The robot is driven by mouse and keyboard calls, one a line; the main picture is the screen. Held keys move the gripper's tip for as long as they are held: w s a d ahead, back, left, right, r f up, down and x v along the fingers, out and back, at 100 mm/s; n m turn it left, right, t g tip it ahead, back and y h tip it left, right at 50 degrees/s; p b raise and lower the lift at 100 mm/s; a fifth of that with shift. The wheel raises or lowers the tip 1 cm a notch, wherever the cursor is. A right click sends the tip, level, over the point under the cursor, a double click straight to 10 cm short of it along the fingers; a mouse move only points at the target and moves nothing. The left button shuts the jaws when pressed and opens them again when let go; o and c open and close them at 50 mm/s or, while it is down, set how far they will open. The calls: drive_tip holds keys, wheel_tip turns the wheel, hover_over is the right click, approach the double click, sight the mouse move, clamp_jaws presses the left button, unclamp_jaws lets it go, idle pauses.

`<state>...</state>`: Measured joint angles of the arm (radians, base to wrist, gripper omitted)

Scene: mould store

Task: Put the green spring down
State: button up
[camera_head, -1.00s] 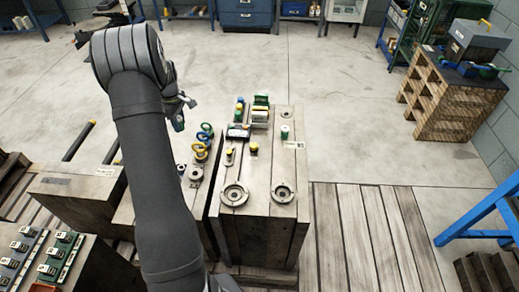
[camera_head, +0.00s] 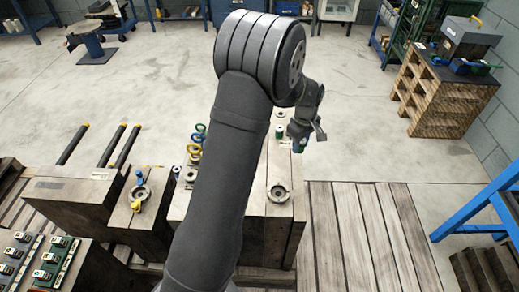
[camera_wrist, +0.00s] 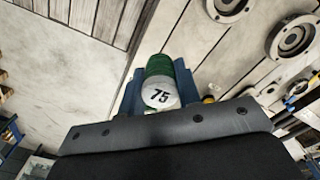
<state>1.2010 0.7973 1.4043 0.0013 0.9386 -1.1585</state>
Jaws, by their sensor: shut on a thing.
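My gripper (camera_head: 303,132) is shut on the green spring (camera_wrist: 158,67), whose white end marked 75 faces the wrist camera. The blue fingers stand on both sides of it. In the head view only a little green (camera_head: 299,146) shows below the fingers, near the back right edge of the wooden mould block (camera_head: 284,228). The wrist view shows the block's top beyond and to the right of the spring. The spring appears held above, but its exact height cannot be told.
A round metal ring (camera_head: 279,194) is set in the block's top. Yellow and blue eyebolts (camera_head: 196,146) stand left of my arm. My arm hides much of the block. Wooden slats (camera_head: 370,235) lie to the right, with a blue frame (camera_head: 480,205) beyond.

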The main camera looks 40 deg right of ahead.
drive_tip(key=s, duration=0.4)
hover_over(285, 157)
drive_tip(key=shift+m, duration=0.3)
wheel_tip(285, 157, down, 7)
drive_tip(key=shift+a+f, duration=0.1)
drive_tip(key=shift+f, duration=1.95)
drive_tip(key=shift+f, duration=0.2)
drive_tip(key=o, duration=1)
drive_tip(key=shift+r, duration=0.15)
